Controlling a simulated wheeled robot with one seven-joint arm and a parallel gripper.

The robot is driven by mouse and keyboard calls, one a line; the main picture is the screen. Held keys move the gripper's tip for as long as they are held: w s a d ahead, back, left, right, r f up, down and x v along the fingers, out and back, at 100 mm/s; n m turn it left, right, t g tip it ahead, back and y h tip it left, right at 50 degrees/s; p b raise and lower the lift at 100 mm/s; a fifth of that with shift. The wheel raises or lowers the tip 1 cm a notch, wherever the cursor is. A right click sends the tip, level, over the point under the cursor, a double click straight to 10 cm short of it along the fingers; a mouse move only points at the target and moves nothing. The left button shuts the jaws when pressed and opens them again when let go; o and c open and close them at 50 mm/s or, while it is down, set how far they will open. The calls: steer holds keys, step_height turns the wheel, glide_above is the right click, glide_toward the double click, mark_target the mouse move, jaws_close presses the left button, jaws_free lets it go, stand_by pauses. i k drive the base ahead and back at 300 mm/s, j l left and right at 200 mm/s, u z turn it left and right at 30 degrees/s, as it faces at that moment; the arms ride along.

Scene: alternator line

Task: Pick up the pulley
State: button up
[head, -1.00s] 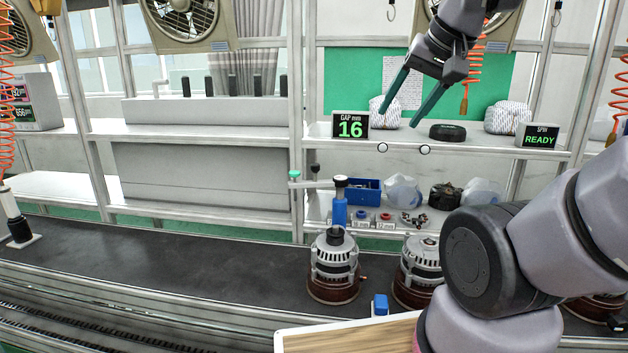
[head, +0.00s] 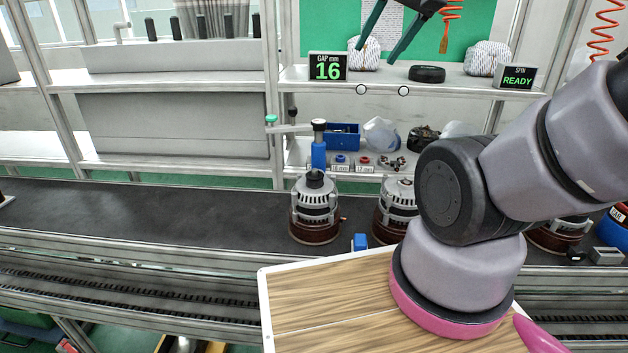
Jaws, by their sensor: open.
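A low, black, round piece that looks like the pulley (head: 427,74) lies flat on the upper shelf (head: 468,85), between a white wrapped bundle on its left and another on its right. My gripper (head: 375,54) comes in from the top of the head view with two dark green fingers spread apart. The fingers are open and empty. They show above and to the left of the pulley, apart from it in the picture; the distance in depth cannot be told. The upper part of the gripper is cut off by the frame.
A "GAP mm 16" display (head: 328,67) stands left of the fingers and a "SPIN READY" display (head: 517,78) at the right. The lower shelf holds a blue bin (head: 343,141) and bagged parts. Alternators (head: 315,212) stand on the dark conveyor (head: 150,215). An orange coiled hose hangs at right.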

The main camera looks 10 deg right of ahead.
mark_target(311, 183)
steer(key=j+z, duration=0.1)
steer(key=j, duration=0.35)
steer(key=k+j+z, duration=0.1)
steer(key=j, duration=0.3)
steer(key=k+j+z, duration=0.15)
steer(key=j, duration=0.3)
steer(key=k+j+z, duration=0.1)
steer(key=j, duration=0.3)
steer(key=k+j+z, duration=0.1)
steer(key=j, duration=0.3)
steer(key=k+j+z, duration=0.1)
steer(key=j, duration=0.3)
